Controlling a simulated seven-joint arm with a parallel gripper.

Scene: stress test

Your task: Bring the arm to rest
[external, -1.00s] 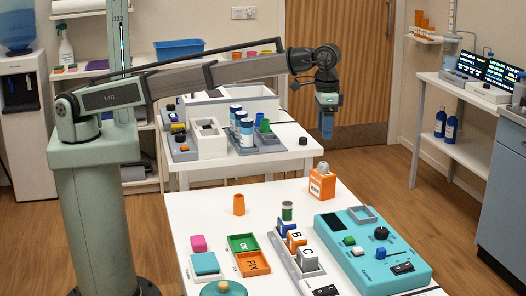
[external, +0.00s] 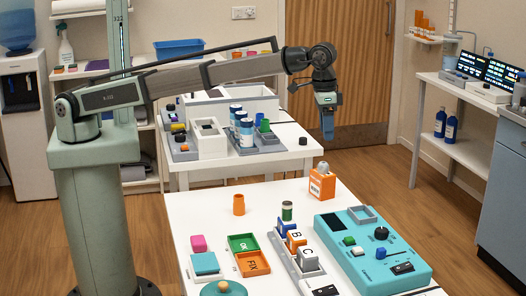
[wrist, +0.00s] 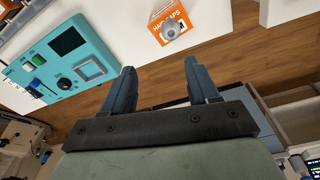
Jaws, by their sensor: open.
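My gripper (external: 327,130) hangs from my outstretched arm, pointing down, in the air behind the front table and in front of the wooden door. In the wrist view, my gripper (wrist: 158,82) shows two blue-grey fingers standing apart with nothing between them. It touches no object. My arm reaches from its green pedestal at the left, across the upper middle of the external view.
The white front table (external: 270,205) holds an orange-and-white box (external: 321,186), a teal control device (external: 372,250), a block rack (external: 297,256), an orange cup (external: 239,204) and trays. A second table (external: 285,150) stands behind. Open floor lies right of the tables.

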